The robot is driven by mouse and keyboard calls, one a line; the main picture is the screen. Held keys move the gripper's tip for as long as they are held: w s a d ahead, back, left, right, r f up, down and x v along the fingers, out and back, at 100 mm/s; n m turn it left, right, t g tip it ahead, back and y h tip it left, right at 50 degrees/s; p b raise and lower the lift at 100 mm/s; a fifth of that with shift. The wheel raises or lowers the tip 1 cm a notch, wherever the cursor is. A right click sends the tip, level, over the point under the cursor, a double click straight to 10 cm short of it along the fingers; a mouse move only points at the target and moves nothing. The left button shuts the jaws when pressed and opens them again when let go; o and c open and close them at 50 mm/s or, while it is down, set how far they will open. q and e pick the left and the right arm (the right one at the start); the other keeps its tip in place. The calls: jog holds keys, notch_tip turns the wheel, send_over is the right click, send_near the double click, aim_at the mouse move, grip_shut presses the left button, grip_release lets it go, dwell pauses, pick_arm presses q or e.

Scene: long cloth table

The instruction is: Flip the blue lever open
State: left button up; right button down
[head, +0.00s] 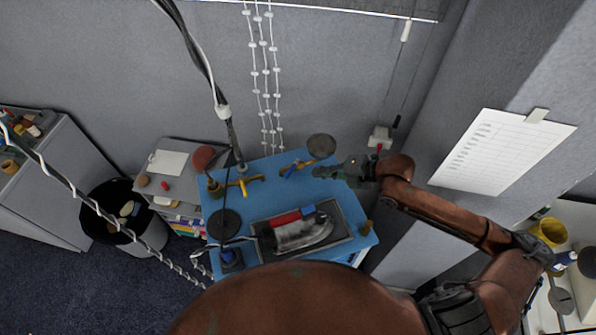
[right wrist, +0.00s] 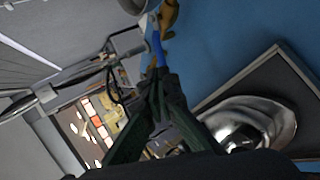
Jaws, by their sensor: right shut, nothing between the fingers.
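The blue lever (head: 290,170) sits on a brass-coloured valve (head: 302,165) near the back edge of the blue cloth table (head: 330,188). In the right wrist view the blue lever (right wrist: 158,48) is a narrow blue strip below the brass body (right wrist: 168,16). My right gripper (head: 325,172) comes in from the right, close to the right side of the valve. In the right wrist view its dark fingers (right wrist: 160,82) are together and empty. Their tips overlap the lever's near end; I cannot tell whether they touch. My left gripper is not in view.
A clothes iron (head: 302,232) lies on a dark framed pad (head: 343,241) at the table's front. A second brass valve with a yellow handle (head: 244,183) stands left of the lever. A grey round disc (head: 321,145) is behind it.

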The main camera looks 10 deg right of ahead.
aim_at(292, 169)
jog(key=shift+p+x, duration=1.45)
jog(key=shift+x, duration=3.25)
